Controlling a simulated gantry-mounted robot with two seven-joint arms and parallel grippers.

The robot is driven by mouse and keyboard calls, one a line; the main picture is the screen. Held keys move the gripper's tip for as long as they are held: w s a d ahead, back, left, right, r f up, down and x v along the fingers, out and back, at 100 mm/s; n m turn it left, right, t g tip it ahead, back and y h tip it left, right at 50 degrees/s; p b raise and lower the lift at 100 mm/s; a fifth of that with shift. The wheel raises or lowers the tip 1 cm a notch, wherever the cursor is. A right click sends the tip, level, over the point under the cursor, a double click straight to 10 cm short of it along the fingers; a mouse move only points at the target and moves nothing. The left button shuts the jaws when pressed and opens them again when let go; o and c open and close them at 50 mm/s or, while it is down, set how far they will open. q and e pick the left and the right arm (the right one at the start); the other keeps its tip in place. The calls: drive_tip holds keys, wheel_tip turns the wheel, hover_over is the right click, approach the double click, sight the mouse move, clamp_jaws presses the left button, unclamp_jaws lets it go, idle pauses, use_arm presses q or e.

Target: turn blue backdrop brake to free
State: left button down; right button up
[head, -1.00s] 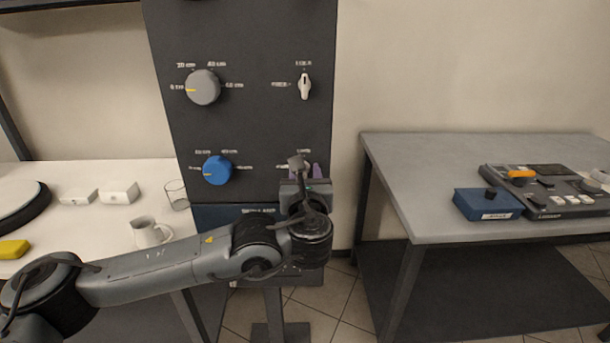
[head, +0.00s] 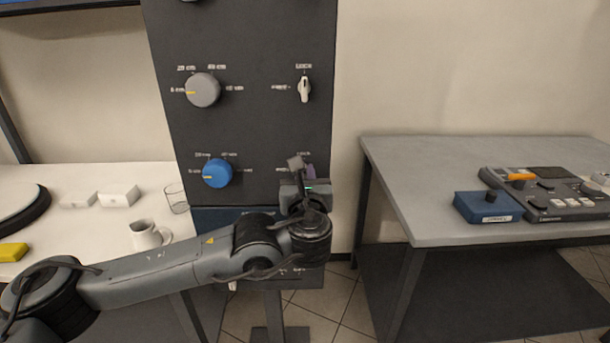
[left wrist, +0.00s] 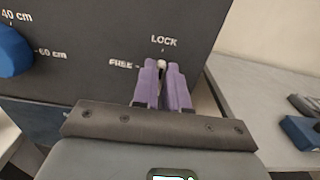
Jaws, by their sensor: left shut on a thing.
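The blue backdrop dial (head: 217,173) sits low on the dark panel, and its edge shows at left in the left wrist view (left wrist: 14,52). To its right is the blue backdrop's brake (left wrist: 161,64), a small pale lever with LOCK above and FREE at its left. Only its tip shows between the purple fingers of my left gripper (left wrist: 166,88), which is shut on it. The fingers point up toward LOCK; the lever's exact angle is mostly hidden. In the head view my left gripper (head: 308,176) covers this brake. My right gripper is not in view.
Above are a grey dial (head: 203,90) and a white brake lever (head: 304,89) upright at its upper label. A grey table (head: 400,165) with a blue box (head: 487,207) and control console stands right. A white table with a mug (head: 146,235) and glass stands left.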

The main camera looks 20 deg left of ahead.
use_arm(q)
drive_tip(key=n+b, duration=0.4)
drive_tip(key=n, duration=0.2)
drive_tip(key=f+n+b, duration=0.1)
drive_tip(key=n+b, duration=0.4)
drive_tip(key=n, duration=0.1)
drive_tip(key=a+n+b, duration=0.1)
drive_tip(key=n+b, duration=0.3)
drive_tip(key=n, duration=0.2)
drive_tip(key=shift+s+f, duration=0.15)
drive_tip(key=shift+s, duration=0.05)
idle(0.3)
drive_tip(key=c, duration=1.2)
unclamp_jaws()
drive_tip(key=shift+o, duration=0.2)
drive_tip(key=p+v, duration=0.2)
drive_tip(key=v, duration=0.8)
drive_tip(key=shift+s+p, duration=0.4)
